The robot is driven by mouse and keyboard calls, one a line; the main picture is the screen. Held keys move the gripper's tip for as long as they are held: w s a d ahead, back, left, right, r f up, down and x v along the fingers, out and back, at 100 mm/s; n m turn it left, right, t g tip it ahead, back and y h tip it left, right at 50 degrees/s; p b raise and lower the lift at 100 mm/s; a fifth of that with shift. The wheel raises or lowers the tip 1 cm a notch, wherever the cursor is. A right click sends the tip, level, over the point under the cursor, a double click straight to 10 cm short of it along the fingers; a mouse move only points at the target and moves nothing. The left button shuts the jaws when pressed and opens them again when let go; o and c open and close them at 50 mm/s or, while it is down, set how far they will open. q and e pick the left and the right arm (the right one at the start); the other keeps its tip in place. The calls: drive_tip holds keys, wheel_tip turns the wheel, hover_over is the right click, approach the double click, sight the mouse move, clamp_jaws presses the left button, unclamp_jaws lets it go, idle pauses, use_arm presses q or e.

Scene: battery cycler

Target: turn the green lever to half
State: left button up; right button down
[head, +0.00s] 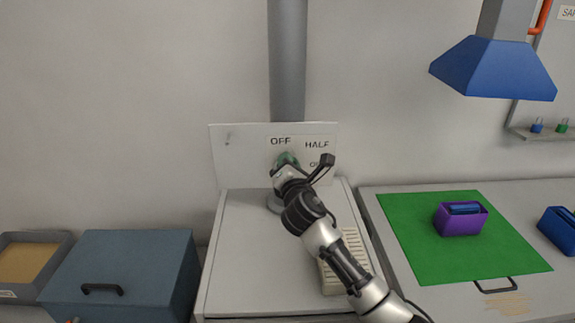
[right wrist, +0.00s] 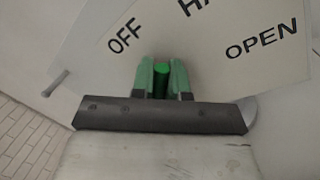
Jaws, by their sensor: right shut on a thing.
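The green lever (head: 287,157) is at the upright white panel (head: 235,170), just below the OFF label, and mostly hidden by my right gripper. The panel carries the labels OFF, HALF and OPEN, the last partly hidden in the head view. My right gripper (head: 283,167) comes in from the lower right and is shut on the lever. In the right wrist view the bright green lever (right wrist: 160,80) shows between the two fingers (right wrist: 161,82). The lever's exact angle is hard to tell. My left gripper is not in view.
A grey pipe (head: 287,60) rises behind the panel. A pale slatted block (head: 356,255) lies on the white bench below my right arm. To the right, a purple container (head: 460,221) stands on a green mat (head: 410,230). A blue-grey box (head: 125,260) stands at left.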

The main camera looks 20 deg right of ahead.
drive_tip(key=shift+f, duration=0.1)
drive_tip(key=c, duration=1.4)
unclamp_jaws()
drive_tip(key=shift+s, duration=0.1)
drive_tip(key=s, duration=0.3)
drive_tip(key=s+a+f+b, duration=0.1)
drive_tip(key=s, duration=0.6)
drive_tip(key=shift+s+a+f+b, duration=0.2)
drive_tip(key=shift+s+b, duration=0.1)
drive_tip(key=shift+b, duration=0.05)
